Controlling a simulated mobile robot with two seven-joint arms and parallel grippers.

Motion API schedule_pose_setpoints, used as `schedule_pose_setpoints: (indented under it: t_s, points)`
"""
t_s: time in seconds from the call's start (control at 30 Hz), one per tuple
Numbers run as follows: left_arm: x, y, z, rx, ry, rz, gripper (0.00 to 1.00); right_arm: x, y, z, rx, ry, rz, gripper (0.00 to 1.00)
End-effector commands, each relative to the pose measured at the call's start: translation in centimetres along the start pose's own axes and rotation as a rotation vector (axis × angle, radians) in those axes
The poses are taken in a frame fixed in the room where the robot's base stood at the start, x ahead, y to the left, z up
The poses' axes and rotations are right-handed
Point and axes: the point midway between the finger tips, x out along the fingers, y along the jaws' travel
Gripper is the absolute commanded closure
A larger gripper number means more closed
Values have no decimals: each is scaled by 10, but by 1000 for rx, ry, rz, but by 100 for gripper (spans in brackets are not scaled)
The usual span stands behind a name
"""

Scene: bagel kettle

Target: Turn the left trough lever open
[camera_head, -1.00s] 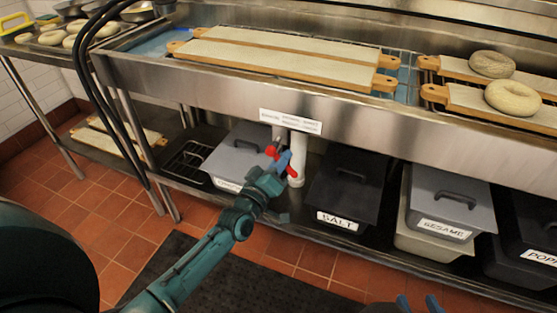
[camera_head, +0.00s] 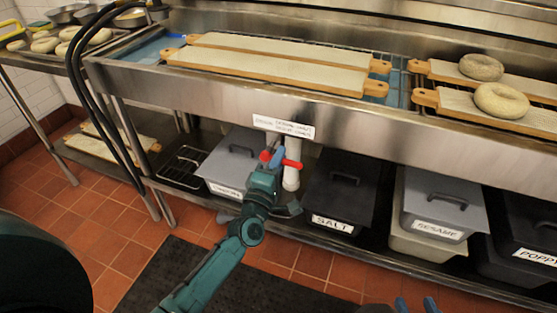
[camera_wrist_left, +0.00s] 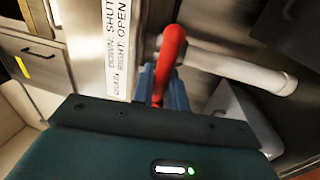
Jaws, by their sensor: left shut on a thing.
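The red lever (camera_head: 292,163) is on the white drain pipe (camera_head: 291,178) under the steel trough (camera_head: 210,95). It points mostly to the right, tilted slightly down. My left gripper (camera_head: 277,158) is shut on it; its blue fingers hide part of the lever. In the left wrist view the red lever (camera_wrist_left: 172,45) stands up from between the blue fingers (camera_wrist_left: 163,88). A drain label (camera_wrist_left: 118,45) there reads "DOWN: SHUT, RIGHT: OPEN". My right gripper (camera_head: 416,305) shows only two blue fingertips, apart, at the bottom edge; nothing is seen between them.
Lidded bins stand on the lower shelf: a grey one (camera_head: 232,160) behind my left arm, black SALT (camera_head: 340,190), SESAME (camera_head: 442,205). Long boards (camera_head: 270,72) lie across the trough. Black hoses (camera_head: 100,100) hang at left. A dark mat (camera_head: 210,272) covers the floor.

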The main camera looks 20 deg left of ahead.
Motion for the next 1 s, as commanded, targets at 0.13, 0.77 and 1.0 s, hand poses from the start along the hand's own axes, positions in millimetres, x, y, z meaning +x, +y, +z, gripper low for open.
schedule_pose_setpoints:
  t_s: [0.13, 0.77, 1.0]
  points:
    - [0, 1, 0, -31, 5, -1, 100, 0, 0, -1, 1, 1, 1, 64]
    - [0, 2, 0, -41, 8, 1, 71, 1, 1, -2, -1, 5, 2, 64]
    - [0, 2, 0, -38, 7, 1, 66, 1, 1, -2, -1, 4, 2, 64]
